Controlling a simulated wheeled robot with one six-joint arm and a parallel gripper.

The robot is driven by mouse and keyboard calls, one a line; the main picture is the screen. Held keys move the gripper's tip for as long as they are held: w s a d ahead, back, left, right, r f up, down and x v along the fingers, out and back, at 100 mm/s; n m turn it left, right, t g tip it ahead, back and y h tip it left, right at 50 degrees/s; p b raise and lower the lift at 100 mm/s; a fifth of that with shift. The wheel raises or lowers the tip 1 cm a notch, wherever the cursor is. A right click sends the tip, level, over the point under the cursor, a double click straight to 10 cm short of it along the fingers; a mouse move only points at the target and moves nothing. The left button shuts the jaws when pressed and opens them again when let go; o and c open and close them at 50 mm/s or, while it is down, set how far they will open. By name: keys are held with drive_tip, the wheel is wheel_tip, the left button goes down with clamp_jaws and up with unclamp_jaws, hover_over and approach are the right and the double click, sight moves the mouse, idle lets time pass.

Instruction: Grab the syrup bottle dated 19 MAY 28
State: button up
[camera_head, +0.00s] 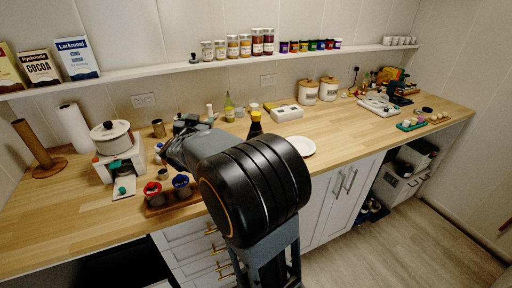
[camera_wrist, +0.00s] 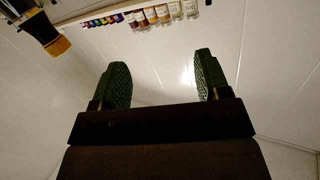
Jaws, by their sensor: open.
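A dark bottle with a yellow cap (camera_head: 255,122) stands on the wooden counter, its lower part hidden behind my arm. A dark bottle with a yellow end (camera_wrist: 35,22) also shows at the top left of the wrist view, cut off by the frame edge. I can read no date on any bottle, so I cannot tell whether this is the one dated 19 MAY 28. My gripper (camera_wrist: 162,78) is open, with nothing between its green pads; the bottle is off to one side of it. In the head view my gripper (camera_head: 182,148) is partly hidden by my arm.
Jars (camera_head: 232,47) line the shelf above. Free counter lies right of the plate.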

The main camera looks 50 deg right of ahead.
sight(260, 113)
drive_tip(key=s+d+f+m+g+h, duration=0.1)
drive_tip(key=s+d+m+g, duration=0.1)
drive_tip(key=d, duration=0.3)
drive_tip(key=s+d+f+m+g+h, duration=0.1)
drive_tip(key=s+d+m+g+h, duration=0.1)
drive_tip(key=d+g, duration=0.3)
drive_tip(key=s+d+f+m+g+h, duration=0.1)
drive_tip(key=s+d+m+g+h, duration=0.1)
drive_tip(key=d, duration=0.3)
drive_tip(key=shift+s+d+f+g+p, duration=0.1)
drive_tip(key=shift+s+g+p, duration=0.1)
drive_tip(key=shift+g, duration=0.25)
drive_tip(key=shift+s+d+g+p, duration=0.1)
drive_tip(key=shift+g+p, duration=0.05)
drive_tip(key=shift+g, duration=0.3)
drive_tip(key=shift+w+d+p, duration=0.1)
drive_tip(key=shift+d+p, duration=0.55)
drive_tip(key=shift+d, duration=2.35)
clamp_jaws()
drive_tip(key=shift+r, duration=0.2)
